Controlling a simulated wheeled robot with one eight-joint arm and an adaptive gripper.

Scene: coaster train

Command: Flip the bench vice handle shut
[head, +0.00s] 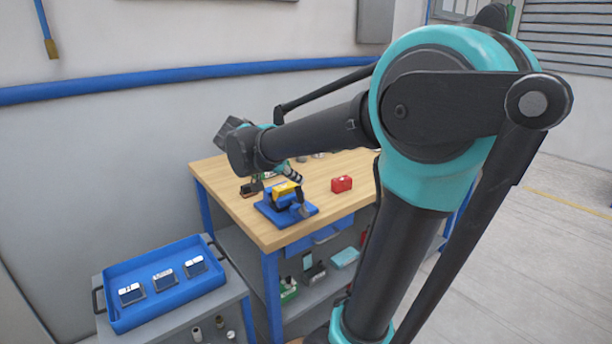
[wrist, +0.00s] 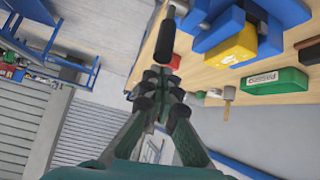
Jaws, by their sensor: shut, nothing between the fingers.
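The bench vice has a blue body (head: 284,211) and a yellow block (head: 285,189). It sits on the wooden workbench near its left front corner. In the wrist view its blue body (wrist: 214,27) and yellow block (wrist: 232,50) show at the upper right. A dark handle (wrist: 165,40) sticks out from the vice, just beyond my fingertips. My gripper (wrist: 160,75) is shut and empty, close to the handle; I cannot tell whether they touch. In the head view my gripper (head: 293,174) is just above and behind the vice, partly hidden by my arm.
A green box (wrist: 275,82) lies beyond the vice in the wrist view. A blue tray (head: 118,317) with several small devices sits on a lower grey cart at left.

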